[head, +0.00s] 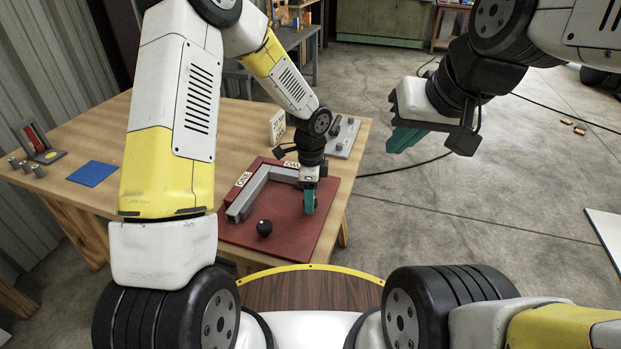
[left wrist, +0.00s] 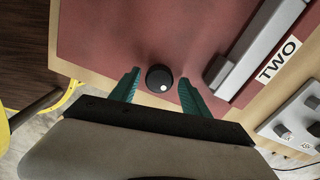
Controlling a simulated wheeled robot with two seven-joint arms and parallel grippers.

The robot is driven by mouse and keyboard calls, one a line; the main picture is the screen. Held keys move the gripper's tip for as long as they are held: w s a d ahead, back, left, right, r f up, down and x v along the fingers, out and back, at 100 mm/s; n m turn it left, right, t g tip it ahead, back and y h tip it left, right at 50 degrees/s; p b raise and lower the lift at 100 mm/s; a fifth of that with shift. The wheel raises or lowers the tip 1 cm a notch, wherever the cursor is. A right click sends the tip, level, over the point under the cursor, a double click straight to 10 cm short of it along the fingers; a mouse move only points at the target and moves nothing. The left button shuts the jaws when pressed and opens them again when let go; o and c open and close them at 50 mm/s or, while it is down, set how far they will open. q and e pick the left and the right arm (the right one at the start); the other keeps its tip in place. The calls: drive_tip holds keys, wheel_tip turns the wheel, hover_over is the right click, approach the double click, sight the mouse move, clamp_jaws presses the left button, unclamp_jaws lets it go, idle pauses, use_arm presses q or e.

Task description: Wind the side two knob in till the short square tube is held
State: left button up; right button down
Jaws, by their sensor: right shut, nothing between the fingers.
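A red board (head: 280,238) lies on the wooden table and bears a grey L-shaped bar (head: 245,200) beside labels ONE (head: 243,179) and TWO (head: 292,164). A black knob (head: 264,228) stands at the board's near side. My left gripper (head: 309,200) points down at the board's right part. In the left wrist view a round black knob (left wrist: 160,77) with a white dot sits between its open teal fingers, with gaps on both sides. The TWO label (left wrist: 283,60) and a grey bar (left wrist: 250,48) lie to its right. I cannot tell the short square tube apart from the bar. My right gripper (head: 405,138) is shut and empty, off the table.
A grey plate (head: 342,138) with pegs and a dark bar lies behind the board. A white label block (head: 277,126) stands near it. A blue mat (head: 92,173), several grey cylinders (head: 25,167) and a red-and-grey stand (head: 38,142) are at the left.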

use_arm(q)
drive_tip(key=shift+r, duration=0.1)
wheel_tip(320, 180, up, 8)
drive_tip(key=shift+f, duration=0.15)
idle(0.5)
drive_tip(key=shift+a+r, duration=0.2)
drive_tip(key=shift+r, duration=0.15)
drive_tip(key=s+a+r+n+t, duration=0.2)
drive_tip(key=s+a+r+n, duration=0.25)
drive_tip(key=r, duration=0.35)
drive_tip(key=s+a+r+n+t, duration=0.1)
drive_tip(key=s+a+r+n, duration=0.2)
drive_tip(key=a+r+n, duration=0.35)
drive_tip(key=s+a+r+n+t+h, duration=0.2)
drive_tip(key=s+r+n, duration=0.5)
drive_tip(key=s, duration=0.5)
drive_tip(key=shift+s+a+r+n+t, duration=0.2)
drive_tip(key=shift+a+r+n+t, duration=0.15)
drive_tip(key=shift+t, duration=0.25)
